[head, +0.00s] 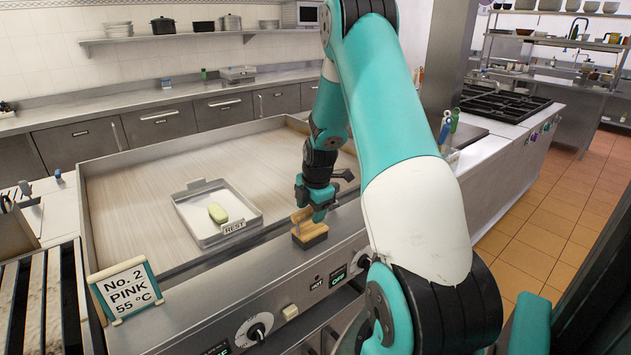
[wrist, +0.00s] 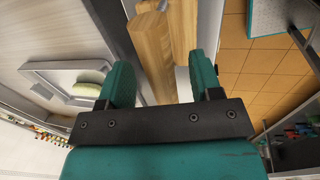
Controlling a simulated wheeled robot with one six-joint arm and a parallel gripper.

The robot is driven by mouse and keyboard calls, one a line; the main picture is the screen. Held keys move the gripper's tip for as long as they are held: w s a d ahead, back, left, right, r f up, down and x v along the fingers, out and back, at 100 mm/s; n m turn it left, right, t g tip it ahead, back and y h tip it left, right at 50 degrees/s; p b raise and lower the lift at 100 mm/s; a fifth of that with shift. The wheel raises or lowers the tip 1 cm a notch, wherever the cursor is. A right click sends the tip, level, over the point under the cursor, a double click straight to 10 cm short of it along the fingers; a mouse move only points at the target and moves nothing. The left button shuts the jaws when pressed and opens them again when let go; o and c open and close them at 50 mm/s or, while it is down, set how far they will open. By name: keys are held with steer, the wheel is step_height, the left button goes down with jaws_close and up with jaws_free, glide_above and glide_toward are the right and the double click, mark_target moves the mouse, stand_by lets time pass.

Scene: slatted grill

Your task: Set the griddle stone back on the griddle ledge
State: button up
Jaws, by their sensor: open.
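The griddle stone (head: 312,238) is a dark block with a wooden top and handle. It rests on the steel griddle ledge (head: 225,272) at the front of the griddle, near the ledge's outer edge. My gripper (head: 308,212) is directly above it, pointing down at the handle. In the wrist view the two teal fingers (wrist: 162,72) are apart, and the wooden handle (wrist: 152,48) shows between and beyond them. I cannot tell whether a finger touches it. The dark block is hidden in the wrist view.
A steel tray (head: 182,213) labelled REST holds a pale green oval piece (head: 218,213) on the griddle plate (head: 130,190). A "No. 2 PINK 55 °C" sign (head: 125,290) stands at the front left. Control knobs (head: 256,328) line the front panel below the ledge.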

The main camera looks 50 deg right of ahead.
steer(key=b+v, duration=0.2)
steer(key=v, duration=1.2)
steer(key=shift+r, duration=0.25)
